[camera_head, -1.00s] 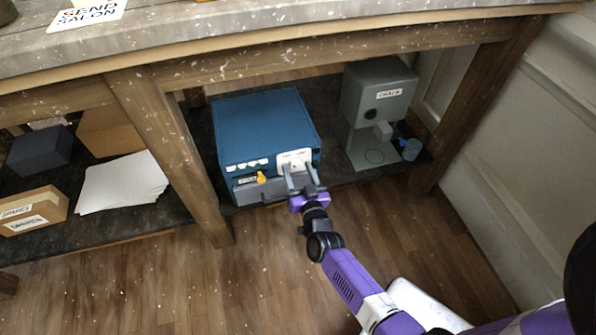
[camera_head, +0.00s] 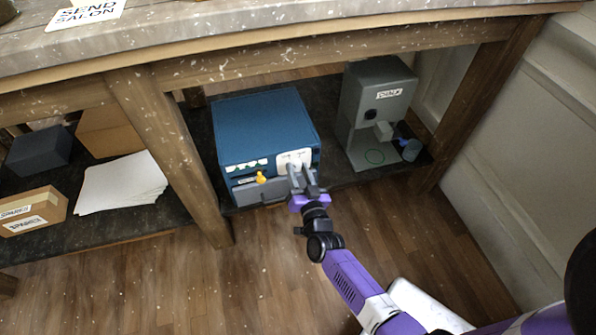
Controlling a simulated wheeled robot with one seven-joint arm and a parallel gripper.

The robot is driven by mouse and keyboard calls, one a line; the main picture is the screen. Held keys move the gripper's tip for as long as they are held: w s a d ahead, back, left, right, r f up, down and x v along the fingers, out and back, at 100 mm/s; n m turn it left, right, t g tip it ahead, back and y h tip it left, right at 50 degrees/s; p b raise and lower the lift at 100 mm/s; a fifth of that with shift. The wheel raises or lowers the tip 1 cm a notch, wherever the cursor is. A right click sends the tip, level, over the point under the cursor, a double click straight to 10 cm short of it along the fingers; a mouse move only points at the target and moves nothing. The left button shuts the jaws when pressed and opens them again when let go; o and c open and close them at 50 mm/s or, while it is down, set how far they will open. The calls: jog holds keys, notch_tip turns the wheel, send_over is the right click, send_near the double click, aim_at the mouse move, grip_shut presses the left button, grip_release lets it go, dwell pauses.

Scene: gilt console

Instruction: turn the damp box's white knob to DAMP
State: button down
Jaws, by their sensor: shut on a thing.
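The damp box (camera_head: 262,118) is a blue box on the dark lower shelf of the console. Its front carries a white panel (camera_head: 283,160) at the upper right, a yellow knob or tap (camera_head: 261,177) and a small label at the left. My gripper (camera_head: 297,172) reaches up to the white panel from the lower right. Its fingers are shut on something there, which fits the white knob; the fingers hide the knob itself. The panel's lettering is too small to read, so I cannot tell where the knob points.
A grey machine labelled CHALK (camera_head: 376,105) stands right of the box, with a small blue cup (camera_head: 411,150) beside it. A wooden leg (camera_head: 180,150) stands to the left. White paper (camera_head: 122,184) and several boxes lie further left. The floor in front is clear.

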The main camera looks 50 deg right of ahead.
jog(key=m+b, duration=0.1)
jog(key=m, duration=0.5)
jog(key=shift+s+f+b, duration=0.1)
jog(key=shift+f+b, duration=0.1)
jog(key=shift+b, duration=0.15)
jog(key=m+b, duration=0.2)
jog(key=m, duration=0.4)
jog(key=shift+d, duration=0.1)
jog(key=c, duration=0.9)
grip_release()
jog(key=shift+c, duration=0.2)
jog(key=p+v, duration=0.1)
jog(key=v, duration=0.6)
jog(key=shift+s+a+p, duration=0.2)
jog(key=shift+s+p, duration=0.15)
jog(key=shift+p, duration=0.05)
